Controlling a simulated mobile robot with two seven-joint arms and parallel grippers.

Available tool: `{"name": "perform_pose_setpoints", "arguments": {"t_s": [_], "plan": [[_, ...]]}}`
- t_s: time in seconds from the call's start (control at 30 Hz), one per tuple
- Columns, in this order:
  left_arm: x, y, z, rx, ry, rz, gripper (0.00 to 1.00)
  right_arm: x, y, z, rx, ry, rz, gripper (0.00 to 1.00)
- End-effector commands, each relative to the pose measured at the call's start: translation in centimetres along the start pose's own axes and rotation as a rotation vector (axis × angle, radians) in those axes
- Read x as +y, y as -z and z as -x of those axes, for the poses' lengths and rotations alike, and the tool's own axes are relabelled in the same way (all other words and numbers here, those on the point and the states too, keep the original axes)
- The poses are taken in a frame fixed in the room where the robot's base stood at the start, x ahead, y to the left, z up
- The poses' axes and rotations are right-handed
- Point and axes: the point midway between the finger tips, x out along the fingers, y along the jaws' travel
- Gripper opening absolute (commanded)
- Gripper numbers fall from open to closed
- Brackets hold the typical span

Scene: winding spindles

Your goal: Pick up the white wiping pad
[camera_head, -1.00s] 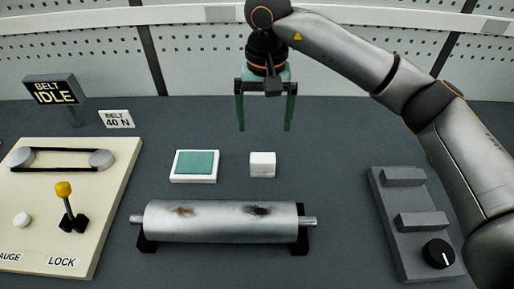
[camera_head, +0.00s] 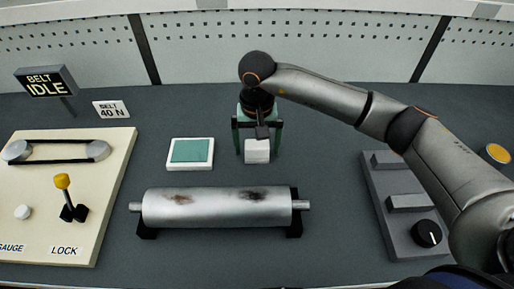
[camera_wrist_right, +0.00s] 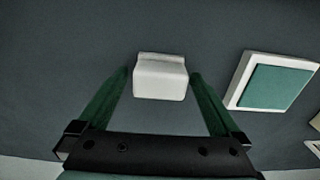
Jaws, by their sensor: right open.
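The white wiping pad (camera_head: 257,154) is a small white block on the dark table, right of a green-topped white tray. My right gripper (camera_head: 257,149) is above it, pointing down with its green fingers open, one on each side of the pad. In the right wrist view the pad (camera_wrist_right: 160,80) shows between the two open fingertips (camera_wrist_right: 160,72), with a gap on both sides. Nothing is held. How high the fingertips are above the table is hard to tell. My left gripper is not in view.
The green-topped white tray (camera_head: 190,153) lies left of the pad. A metal roller (camera_head: 217,207) with dark smudges rests on black supports in front. A cream panel (camera_head: 100,215) with a yellow-topped lever stands left, and a grey block with a knob (camera_head: 402,225) right.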

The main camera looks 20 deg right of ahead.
Motion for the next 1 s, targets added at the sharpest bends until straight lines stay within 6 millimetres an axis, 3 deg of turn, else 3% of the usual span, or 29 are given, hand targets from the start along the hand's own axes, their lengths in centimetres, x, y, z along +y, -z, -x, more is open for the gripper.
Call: {"name": "perform_pose_setpoints", "arguments": {"t_s": [0.17, 0.87, 1.0], "plan": [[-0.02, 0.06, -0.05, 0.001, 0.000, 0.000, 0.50, -0.01, 0.00, -0.03, 0.000, 0.000, 0.000, 1.00], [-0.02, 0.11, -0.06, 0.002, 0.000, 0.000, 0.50, 0.00, 0.01, 0.03, 0.001, 0.000, 0.000, 0.21], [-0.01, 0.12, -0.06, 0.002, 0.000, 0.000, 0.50, -0.01, 0.02, 0.05, 0.001, 0.000, 0.000, 0.19]]}}
